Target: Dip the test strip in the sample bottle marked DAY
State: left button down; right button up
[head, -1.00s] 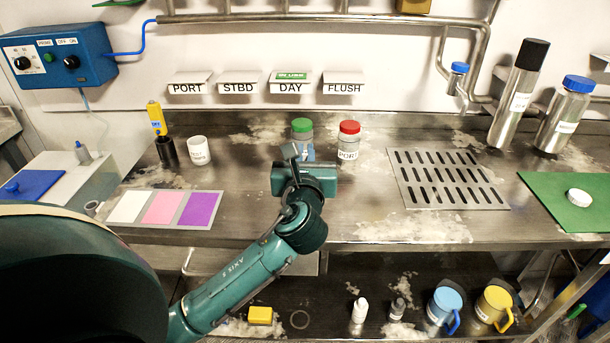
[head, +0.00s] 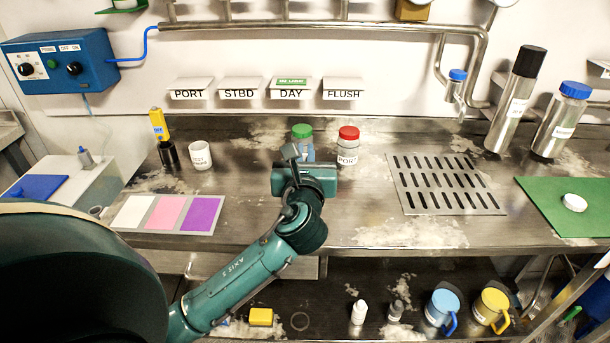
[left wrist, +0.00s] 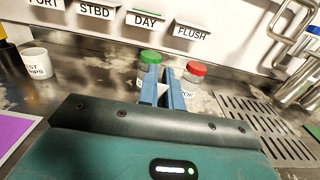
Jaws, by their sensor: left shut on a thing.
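A clear bottle with a green lid (head: 302,131) stands at the back of the bench, below the DAY sign (head: 290,94). Its label is hidden behind my left gripper (head: 299,153). It also shows in the left wrist view, with its green lid (left wrist: 150,56) on, just behind the blue fingers (left wrist: 163,88). My left gripper is shut on a small pale thing between its fingers, apparently the test strip; little of it shows. I cannot tell whether it touches the bottle. A white cup (head: 200,155) with a test strips label stands to the left. My right gripper is out of view.
A red-lidded bottle marked PORT (head: 347,146) stands close right of the green-lidded one. A drain grate (head: 445,184) lies further right. A white, pink and purple colour card (head: 166,214) lies at left. Tall steel bottles (head: 515,100) stand at the back right.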

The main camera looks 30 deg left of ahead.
pick_arm(q)
notch_tip(320, 180, up, 2)
jog(key=shift+r+p, duration=0.2)
jog(key=shift+p, duration=0.9)
jog(key=shift+r+p, duration=0.85)
jog(key=shift+p, duration=0.25)
jog(key=shift+r+p, duration=0.55)
jog(key=shift+p, duration=0.1)
notch_tip(320, 180, up, 4)
jog(key=p, duration=0.4)
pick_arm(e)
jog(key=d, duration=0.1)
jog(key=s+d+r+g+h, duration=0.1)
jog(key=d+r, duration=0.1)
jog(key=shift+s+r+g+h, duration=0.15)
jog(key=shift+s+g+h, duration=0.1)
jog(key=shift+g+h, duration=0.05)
